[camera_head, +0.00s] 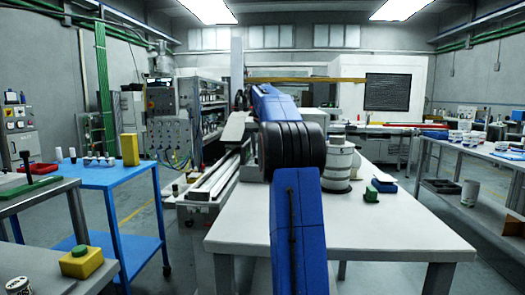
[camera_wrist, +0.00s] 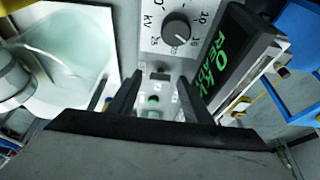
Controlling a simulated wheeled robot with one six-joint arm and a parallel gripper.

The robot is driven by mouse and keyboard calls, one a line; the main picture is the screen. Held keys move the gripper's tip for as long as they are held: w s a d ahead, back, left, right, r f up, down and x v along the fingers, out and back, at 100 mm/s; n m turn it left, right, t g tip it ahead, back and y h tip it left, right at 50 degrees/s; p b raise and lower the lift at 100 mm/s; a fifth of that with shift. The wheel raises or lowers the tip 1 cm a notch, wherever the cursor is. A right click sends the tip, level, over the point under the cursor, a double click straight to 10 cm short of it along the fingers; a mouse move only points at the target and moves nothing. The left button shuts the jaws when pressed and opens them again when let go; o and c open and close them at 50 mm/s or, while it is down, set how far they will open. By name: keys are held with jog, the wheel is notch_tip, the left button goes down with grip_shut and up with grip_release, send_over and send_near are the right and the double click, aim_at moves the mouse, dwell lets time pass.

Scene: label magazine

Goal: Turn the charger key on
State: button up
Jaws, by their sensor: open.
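In the wrist view a light grey charger panel (camera_wrist: 150,40) fills the upper middle. It has a dark round knob (camera_wrist: 176,31) on a numbered kV scale. Below it is a small dark fitting (camera_wrist: 160,73), perhaps the key; its shape and position are too small to tell. A small green round part (camera_wrist: 153,100) lies below that. My gripper (camera_wrist: 158,80) is open, its dark fingers on either side of the small fitting, with nothing seen held. In the head view my arm hides the gripper and the panel.
A black display with green text (camera_wrist: 213,58) stands right of the panel in the wrist view. In the head view are a white table (camera_head: 400,228), a grey cylindrical stack (camera_head: 338,165) and a blue cart (camera_head: 90,176).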

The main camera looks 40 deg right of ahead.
jog(key=c, duration=1.1)
jog(key=shift+o, duration=0.2)
jog(key=shift+m, duration=0.3)
jog(key=m, duration=0.2)
jog(key=m+g, duration=0.1)
jog(key=shift+w+a+h, duration=0.15)
jog(key=shift+w+h, duration=0.1)
jog(key=shift+h, duration=0.15)
jog(key=m+g, duration=0.1)
jog(key=m, duration=0.3)
jog(key=m+g, duration=0.1)
jog(key=m, duration=0.1)
jog(key=shift+w+g, duration=0.25)
jog(key=shift+g, duration=0.05)
jog(key=shift+m, duration=0.5)
